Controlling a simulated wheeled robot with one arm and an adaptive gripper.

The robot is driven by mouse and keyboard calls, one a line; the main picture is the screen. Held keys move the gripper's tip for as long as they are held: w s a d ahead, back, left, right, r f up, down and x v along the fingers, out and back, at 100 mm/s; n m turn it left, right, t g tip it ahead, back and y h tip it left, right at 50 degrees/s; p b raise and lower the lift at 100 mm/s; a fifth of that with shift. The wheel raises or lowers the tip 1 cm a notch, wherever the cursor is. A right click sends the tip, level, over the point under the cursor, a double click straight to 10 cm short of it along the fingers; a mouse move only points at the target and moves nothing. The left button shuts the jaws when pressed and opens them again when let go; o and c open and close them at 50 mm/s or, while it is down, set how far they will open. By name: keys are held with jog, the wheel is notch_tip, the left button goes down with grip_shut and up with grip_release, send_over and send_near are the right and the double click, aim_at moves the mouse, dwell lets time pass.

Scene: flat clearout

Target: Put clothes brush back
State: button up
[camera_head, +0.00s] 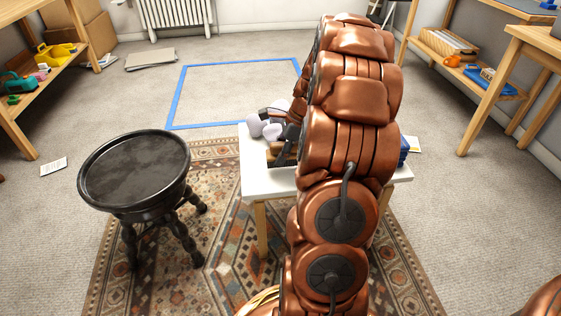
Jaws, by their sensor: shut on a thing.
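My copper arm crosses the middle of the view and hides much of the white table (252,185). My gripper (284,135) shows only in part, as dark pieces at the arm's left side above the table. It is shut on a brown and dark thing that looks like the clothes brush (282,154), low over or touching the tabletop. The brush is partly hidden, so its outline and any contact with the table are unclear.
Pale lilac rounded things (262,127) are at the table's back left. A blue thing (404,150) is at its right edge. A black round stool (134,170) stands left on the patterned rug. A blue-taped floor rectangle (225,90) behind is clear. Shelves line both sides.

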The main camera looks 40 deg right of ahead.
jog(key=shift+w+d, duration=0.2)
notch_tip(320, 180, down, 4)
jog(key=shift+r+b, duration=0.15)
jog(key=shift+b, duration=1)
jog(key=shift+r, duration=0.1)
jog(key=o, duration=1.1)
